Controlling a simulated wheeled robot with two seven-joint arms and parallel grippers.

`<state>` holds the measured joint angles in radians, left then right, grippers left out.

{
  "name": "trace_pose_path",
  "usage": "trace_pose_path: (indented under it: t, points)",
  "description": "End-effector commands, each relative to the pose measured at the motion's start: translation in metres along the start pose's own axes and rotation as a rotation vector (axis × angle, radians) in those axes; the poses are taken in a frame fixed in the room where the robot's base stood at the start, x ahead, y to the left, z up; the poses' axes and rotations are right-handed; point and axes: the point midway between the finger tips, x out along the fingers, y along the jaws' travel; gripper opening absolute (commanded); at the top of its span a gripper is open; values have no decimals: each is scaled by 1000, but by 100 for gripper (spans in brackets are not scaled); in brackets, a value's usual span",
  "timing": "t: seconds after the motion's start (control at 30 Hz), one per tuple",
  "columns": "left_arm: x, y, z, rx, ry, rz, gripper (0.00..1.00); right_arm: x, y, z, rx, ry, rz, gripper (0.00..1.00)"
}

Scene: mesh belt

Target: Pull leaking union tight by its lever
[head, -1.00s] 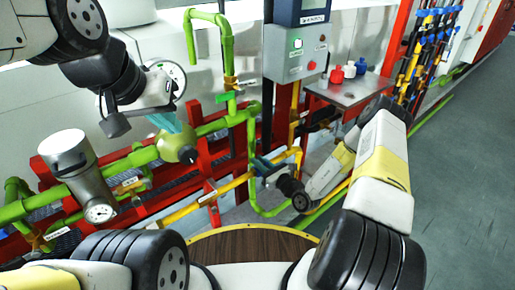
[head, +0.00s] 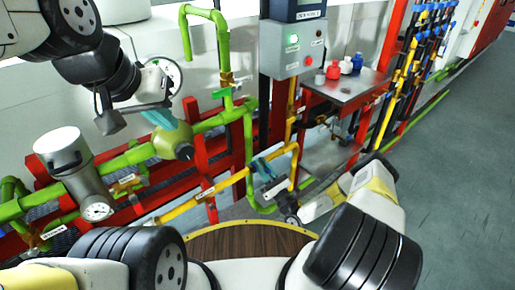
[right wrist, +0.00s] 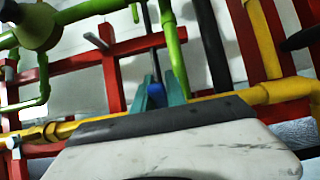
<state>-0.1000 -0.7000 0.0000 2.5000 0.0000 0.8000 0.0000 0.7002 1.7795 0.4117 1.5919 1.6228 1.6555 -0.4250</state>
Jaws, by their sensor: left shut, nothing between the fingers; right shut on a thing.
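My right gripper (head: 264,167) has teal fingertips and is low by the yellow pipe, right of the green vertical pipe. In the right wrist view its fingers (right wrist: 157,96) are shut on a thin grey lever with a blue end (right wrist: 149,84). The lever stands roughly upright in that view; the union at its far end is not clearly seen. My left gripper (head: 162,119) is shut and empty, close to a light green bulb-shaped fitting (head: 172,143) on the green pipe. I cannot tell whether it touches the fitting.
A yellow pipe (head: 232,180) and red frame bars (head: 198,150) run close around the right gripper. A grey control box (head: 295,50) hangs above. A shelf (head: 345,90) with small bottles stands right of it. Open floor (head: 460,170) lies right.

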Motion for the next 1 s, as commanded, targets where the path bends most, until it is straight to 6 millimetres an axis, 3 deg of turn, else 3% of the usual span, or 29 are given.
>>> trace_pose_path:
  t: [0.6,0.63,0.73,1.0]
  points:
    - [0,0,0,0,0,0,0,-3,0,-1,0,-51,-1,0]
    - [0,0,0,0,0,0,0,-3,0,-1,0,-51,-1,20]
    - [0,0,0,0,0,0,0,-3,0,-1,0,-51,-1,38]
    - [0,0,0,0,0,0,0,-3,0,-1,0,-51,0,38]
